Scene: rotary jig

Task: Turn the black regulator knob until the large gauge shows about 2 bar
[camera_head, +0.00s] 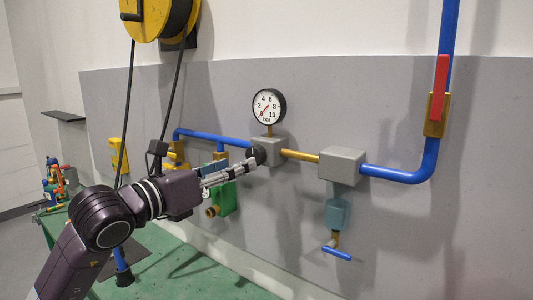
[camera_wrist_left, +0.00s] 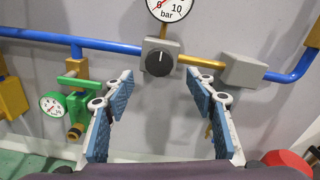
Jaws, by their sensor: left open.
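The black regulator knob (camera_wrist_left: 160,62) sits on the front of a grey block in the left wrist view, with a white mark near its top. In the head view the knob (camera_head: 258,155) is partly covered by my fingers. The large round gauge (camera_head: 267,106) stands above the block; its red needle appears to point to the lower left, near the low end, but the exact reading is too small to tell. My left gripper (camera_head: 246,167) is open in front of the knob. In the left wrist view its blue-padded fingers (camera_wrist_left: 160,78) stand apart on either side below the knob, apparently not touching it. My right gripper is not in view.
A blue pipe (camera_head: 400,176) runs along the grey wall panel. A grey box (camera_head: 341,166) with a blue-handled valve (camera_head: 337,253) is to the right. A red lever (camera_head: 441,87) is on the upright pipe. A green fitting with a small gauge (camera_wrist_left: 54,104) is lower left.

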